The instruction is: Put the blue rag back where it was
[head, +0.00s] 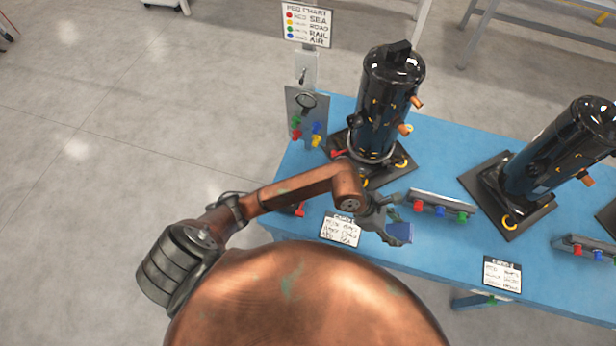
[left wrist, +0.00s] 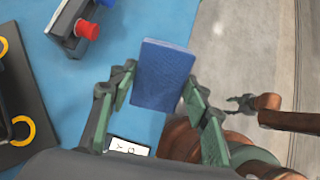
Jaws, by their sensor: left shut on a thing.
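The blue rag (head: 401,231) is a small flat folded rectangle. My left gripper (head: 394,228) is shut on it above the front part of the blue table, between the two white cards. In the left wrist view the rag (left wrist: 163,75) stands out between the green fingers of the left gripper (left wrist: 160,88). Whether the rag touches the table cannot be told. My right gripper (left wrist: 241,104) shows small and dark at the right of the left wrist view, apart from the rag, its jaws unclear. It is outside the head view.
Two black compressors (head: 384,105) (head: 555,150) stand on dark bases on the blue table (head: 440,262). A rack with red, blue and green pegs (head: 440,206) lies just behind the rag. Cards (head: 341,229) (head: 502,274) lie along the front. A peg chart sign (head: 307,22) stands at the back left.

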